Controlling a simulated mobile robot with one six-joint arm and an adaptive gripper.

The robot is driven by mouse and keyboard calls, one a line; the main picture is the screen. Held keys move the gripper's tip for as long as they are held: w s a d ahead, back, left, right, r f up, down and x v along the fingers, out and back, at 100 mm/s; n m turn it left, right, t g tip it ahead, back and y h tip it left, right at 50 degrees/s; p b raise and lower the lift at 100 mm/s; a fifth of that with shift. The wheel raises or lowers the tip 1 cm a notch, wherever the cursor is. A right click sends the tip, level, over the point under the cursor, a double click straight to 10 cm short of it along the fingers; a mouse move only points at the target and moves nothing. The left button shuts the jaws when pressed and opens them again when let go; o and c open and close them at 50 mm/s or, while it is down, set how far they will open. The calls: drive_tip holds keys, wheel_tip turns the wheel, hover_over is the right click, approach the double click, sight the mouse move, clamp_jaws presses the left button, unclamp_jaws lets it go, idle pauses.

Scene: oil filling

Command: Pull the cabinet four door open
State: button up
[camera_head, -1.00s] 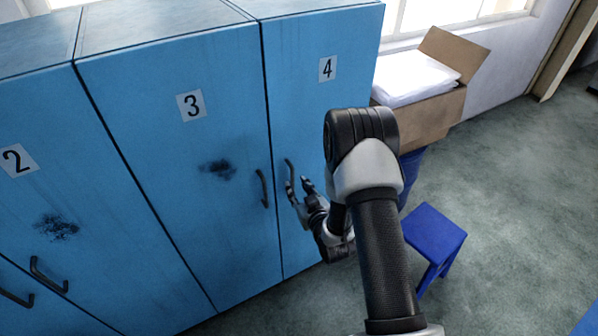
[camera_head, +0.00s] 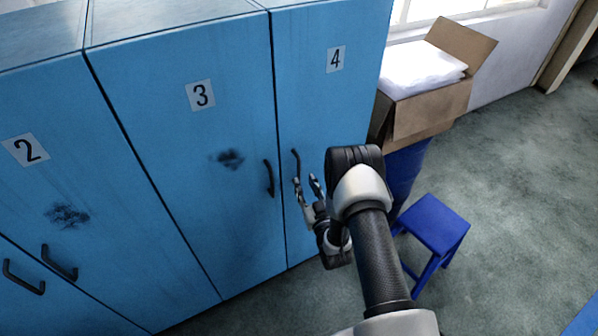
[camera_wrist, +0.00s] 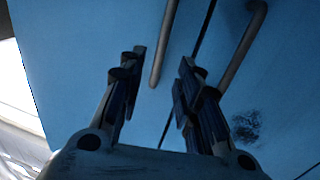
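The cabinet four door (camera_head: 335,110) is blue, bears a "4" label and stands shut, flush with its neighbour. Its dark curved handle (camera_head: 296,161) is on the door's left side. My gripper (camera_head: 306,183) is open at the handle's lower part. In the wrist view, the handle (camera_wrist: 162,50) appears between the two spread fingers of my gripper (camera_wrist: 162,58), with a gap on both sides. Whether the fingers reach around it in depth, I cannot tell.
Cabinet three (camera_head: 180,150) adjoins on the left, its handle (camera_head: 269,178) close by. Cabinet two (camera_head: 60,190) is further left. A cardboard box (camera_head: 432,108) atop a blue bin (camera_head: 405,172) and a blue stool (camera_head: 434,224) stand right of cabinet four. Open floor lies further right.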

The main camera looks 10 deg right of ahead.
sight(299, 171)
drive_tip(key=w, duration=0.2)
drive_tip(key=w+b, duration=0.1)
drive_tip(key=w, duration=0.2)
drive_tip(key=w+a, duration=0.1)
drive_tip(key=w, duration=0.2)
drive_tip(key=shift+s, duration=0.1)
clamp_jaws()
idle(0.5)
